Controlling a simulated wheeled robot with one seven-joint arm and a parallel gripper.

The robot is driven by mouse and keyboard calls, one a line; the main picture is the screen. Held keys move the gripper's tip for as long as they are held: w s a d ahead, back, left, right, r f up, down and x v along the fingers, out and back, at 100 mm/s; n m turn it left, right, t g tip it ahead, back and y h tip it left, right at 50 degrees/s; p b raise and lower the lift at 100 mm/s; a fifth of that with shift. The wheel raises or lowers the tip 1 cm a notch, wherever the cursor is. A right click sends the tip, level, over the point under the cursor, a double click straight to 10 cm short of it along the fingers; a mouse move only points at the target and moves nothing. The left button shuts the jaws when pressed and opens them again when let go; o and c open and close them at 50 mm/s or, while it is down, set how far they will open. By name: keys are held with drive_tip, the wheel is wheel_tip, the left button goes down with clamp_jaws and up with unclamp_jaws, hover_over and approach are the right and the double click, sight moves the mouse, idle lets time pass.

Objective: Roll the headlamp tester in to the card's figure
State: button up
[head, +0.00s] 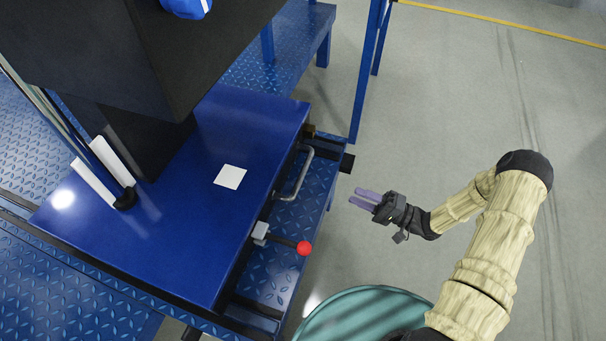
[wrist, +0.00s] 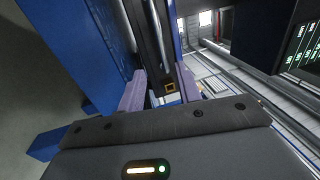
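The headlamp tester shows in the head view as a dark box and column (head: 150,130) on a blue base (head: 190,240). A white square card (head: 230,177) lies on the base; I can read no figure on it. A grey bar handle (head: 296,175) and a lever with a red ball (head: 304,248) are on the base's right side. My gripper (head: 365,199) is right of the handle, apart from it, with its purple fingers toward the tester. In the wrist view the fingers (wrist: 160,90) are spread with nothing clearly held between them.
Blue tread-plate (head: 283,225) runs along the base's right side. A blue post (head: 366,75) stands beyond my gripper. White upright pieces (head: 95,180) stand on the base's left. Grey floor is open at right. A dark screen with green text (wrist: 303,45) shows in the wrist view, unreadable.

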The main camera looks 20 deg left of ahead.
sight(303, 172)
drive_tip(key=b+x, duration=0.5)
drive_tip(key=x, duration=1.1)
drive_tip(key=shift+x, duration=0.75)
drive_tip(key=shift+w+d, duration=0.1)
clamp_jaws()
